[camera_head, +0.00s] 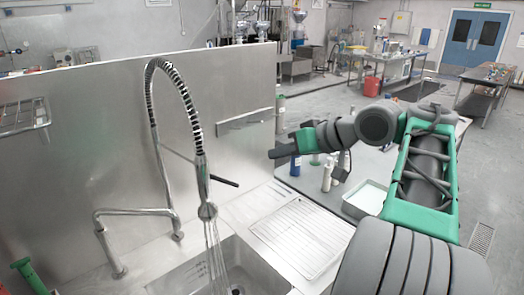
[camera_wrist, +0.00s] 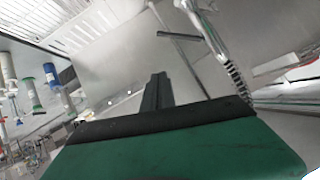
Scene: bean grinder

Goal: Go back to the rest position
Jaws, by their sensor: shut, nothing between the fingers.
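My gripper (camera_head: 272,153) is at the end of my green and grey arm, in the middle of the head view. Its dark fingers point left towards the steel back panel, above the right side of the sink counter. The fingers are shut and hold nothing. In the wrist view my gripper (camera_wrist: 156,78) shows as two dark fingers pressed together, pointing up in the picture. No object touches it.
A coiled spring tap (camera_head: 203,160) stands left of my gripper, with water running into the sink (camera_head: 190,275). A ribbed drainboard (camera_head: 300,235) lies below. Several bottles (camera_head: 327,175) and a white tray (camera_head: 365,198) stand on the grey surface under my arm.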

